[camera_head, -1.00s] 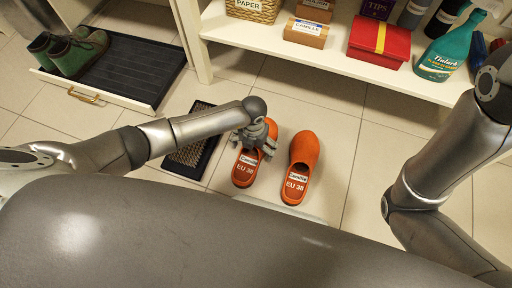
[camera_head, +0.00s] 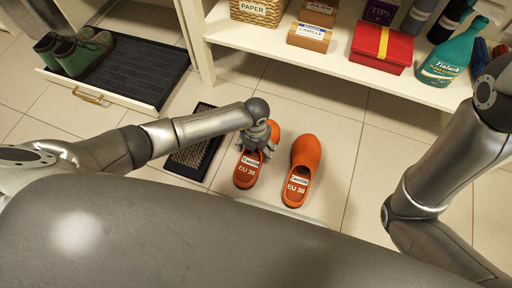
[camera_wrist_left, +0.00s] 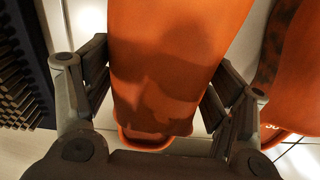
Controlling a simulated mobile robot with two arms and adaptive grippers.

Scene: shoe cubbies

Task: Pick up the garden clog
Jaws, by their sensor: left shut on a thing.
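Two orange garden clogs labelled "Camille" and "EU 38" lie side by side on the floor, the left clog (camera_head: 247,172) and the right clog (camera_head: 303,168). My left gripper (camera_head: 257,147) is over the left clog and shut on it. In the left wrist view the left clog (camera_wrist_left: 175,60) fills the space between the two fingers (camera_wrist_left: 160,105), one on each side. I cannot tell whether this clog is clear of the floor. My right arm shows at the right, but its gripper is out of view.
A black bristle mat (camera_head: 196,146) lies close left of the left clog. A white shelf (camera_head: 290,52) with boxes and a teal bottle (camera_head: 452,52) stands behind. A pulled-out drawer tray (camera_head: 130,75) holds green shoes (camera_head: 72,52). Floor right of the clogs is clear.

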